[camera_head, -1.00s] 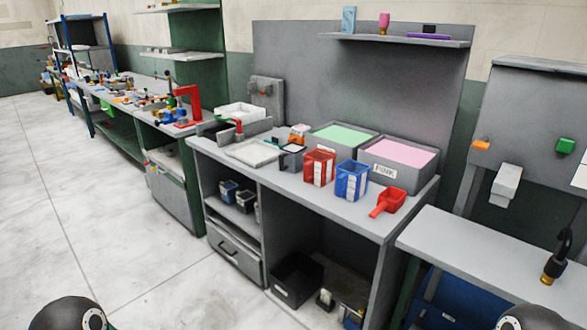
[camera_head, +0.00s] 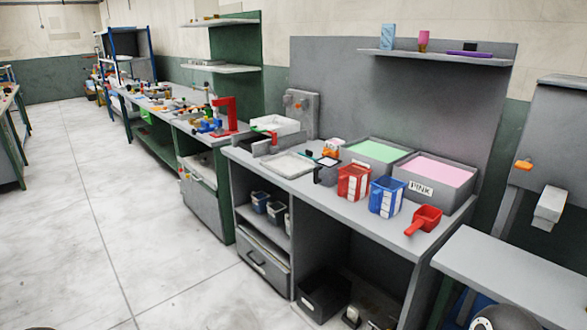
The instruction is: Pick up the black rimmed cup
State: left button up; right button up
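A small grey cup with a dark rim (camera_head: 325,172) stands on the grey workbench (camera_head: 345,208), left of the red cup (camera_head: 353,183). Small dark-rimmed containers also stand on the shelf below the worktop, including a bluish one (camera_head: 260,202) and a grey one (camera_head: 277,212). I cannot tell for sure which of these is the black rimmed cup. Neither of my grippers shows; only a dark round part of my arm is at the bottom right edge.
A blue cup (camera_head: 386,197) and a red scoop (camera_head: 424,220) stand right of the red cup. Behind are a green-filled bin (camera_head: 350,156) and a pink-filled bin (camera_head: 412,195). A white tray (camera_head: 287,165) lies left. The floor (camera_head: 120,230) in front is clear.

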aim_at(325, 171)
jog(key=u, duration=0.2)
jog(key=i, duration=1.75)
jog(key=z, duration=0.6)
jog(key=k, duration=0.95)
jog(key=z, duration=0.15)
jog(key=i, duration=0.95)
jog(key=u, duration=0.05)
